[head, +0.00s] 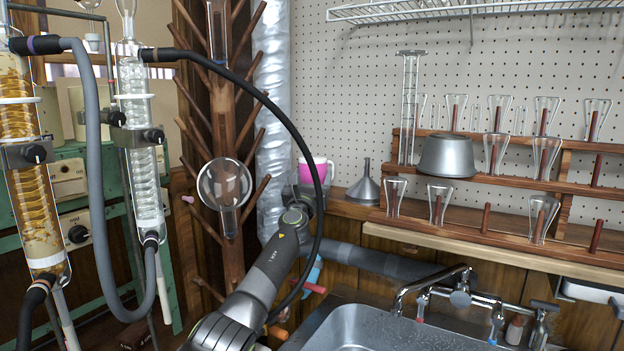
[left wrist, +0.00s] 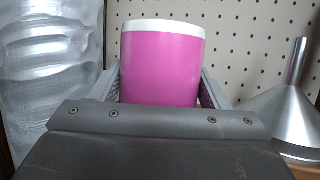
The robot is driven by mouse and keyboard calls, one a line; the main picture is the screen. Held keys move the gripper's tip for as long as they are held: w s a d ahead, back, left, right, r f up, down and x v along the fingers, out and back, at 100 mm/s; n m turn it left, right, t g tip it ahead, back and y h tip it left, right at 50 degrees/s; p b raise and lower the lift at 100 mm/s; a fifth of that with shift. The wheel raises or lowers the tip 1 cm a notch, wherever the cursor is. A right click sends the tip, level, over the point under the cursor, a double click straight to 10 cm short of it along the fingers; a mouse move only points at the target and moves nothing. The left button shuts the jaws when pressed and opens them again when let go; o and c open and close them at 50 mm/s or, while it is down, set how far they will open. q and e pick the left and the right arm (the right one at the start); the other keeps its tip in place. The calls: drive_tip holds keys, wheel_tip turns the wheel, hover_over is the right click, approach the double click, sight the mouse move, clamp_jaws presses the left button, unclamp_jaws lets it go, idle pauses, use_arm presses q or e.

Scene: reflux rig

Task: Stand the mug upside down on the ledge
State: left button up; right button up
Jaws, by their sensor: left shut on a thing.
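A pink mug (head: 316,171) with a white handle is by the left end of the wooden ledge (head: 352,209) under the pegboard. In the left wrist view the mug (left wrist: 162,68) stands upright in line with my jaws, with a white band along its top edge. My left gripper (head: 311,190) is shut on it, one finger on each side (left wrist: 160,88). I cannot tell whether the white end is the mouth or the base. The mug's lower part is hidden by the gripper, so contact with the ledge cannot be told. My right gripper is not in view.
A metal funnel (head: 366,186) stands on the ledge just right of the mug. A silvery duct (head: 273,120) rises close on its left. A wooden drying rack (head: 480,218) with glassware is farther right. A black hose (head: 290,110) crosses in front. A sink (head: 385,330) lies below.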

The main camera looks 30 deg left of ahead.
use_arm(q)
drive_tip(key=shift+f, duration=0.15)
drive_tip(key=shift+f+b, duration=0.3)
drive_tip(key=shift+b, duration=0.15)
drive_tip(key=o, duration=1.3)
drive_tip(key=shift+o, duration=0.2)
